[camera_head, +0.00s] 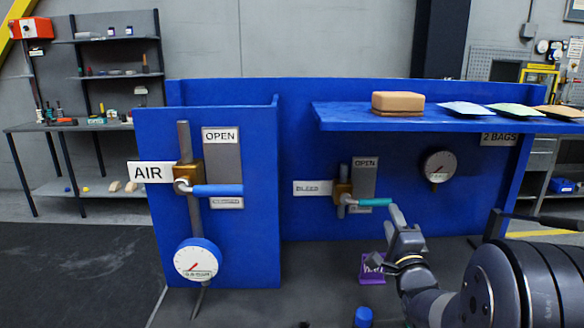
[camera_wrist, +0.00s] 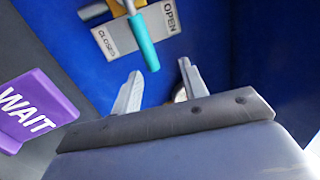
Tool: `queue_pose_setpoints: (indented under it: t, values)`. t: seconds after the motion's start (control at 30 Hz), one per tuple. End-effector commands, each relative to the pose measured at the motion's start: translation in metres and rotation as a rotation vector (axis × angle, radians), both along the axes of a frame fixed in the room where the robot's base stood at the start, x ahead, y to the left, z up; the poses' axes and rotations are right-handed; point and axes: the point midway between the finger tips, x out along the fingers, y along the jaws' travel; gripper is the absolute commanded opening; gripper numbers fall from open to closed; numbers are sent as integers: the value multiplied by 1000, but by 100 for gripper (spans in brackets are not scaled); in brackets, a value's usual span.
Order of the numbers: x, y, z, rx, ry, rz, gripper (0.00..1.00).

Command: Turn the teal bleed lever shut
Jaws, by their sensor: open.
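The teal bleed lever (camera_head: 375,202) sticks out to the right from a brass valve body (camera_head: 343,194) on the blue panel, beside a BLEED label (camera_head: 312,188). A grey plate marked OPEN (camera_head: 365,163) is behind the valve. In the wrist view the teal lever (camera_wrist: 143,42) lies across the plate (camera_wrist: 118,38), which reads OPEN at one end and CLOSED at the other. My gripper (camera_head: 394,212) is just right of and below the lever in the head view. In the wrist view its two fingers (camera_wrist: 160,80) are apart and empty, with the lever's tip beyond them, not between them.
A purple WAIT sign (camera_wrist: 32,112) stands below the valve; the head view shows it too (camera_head: 373,267). A blue shelf (camera_head: 350,117) with a brown block (camera_head: 398,102) and bags overhangs above. A blue-handled AIR lever (camera_head: 217,190) is on the left panel.

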Motion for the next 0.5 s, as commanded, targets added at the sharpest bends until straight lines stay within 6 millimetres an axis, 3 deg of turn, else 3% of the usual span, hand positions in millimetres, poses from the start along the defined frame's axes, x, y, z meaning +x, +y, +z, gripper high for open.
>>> queue_pose_setpoints:
  t: [0.5]
  values:
    - [88, 1, 3, 0, 0, 0, 41]
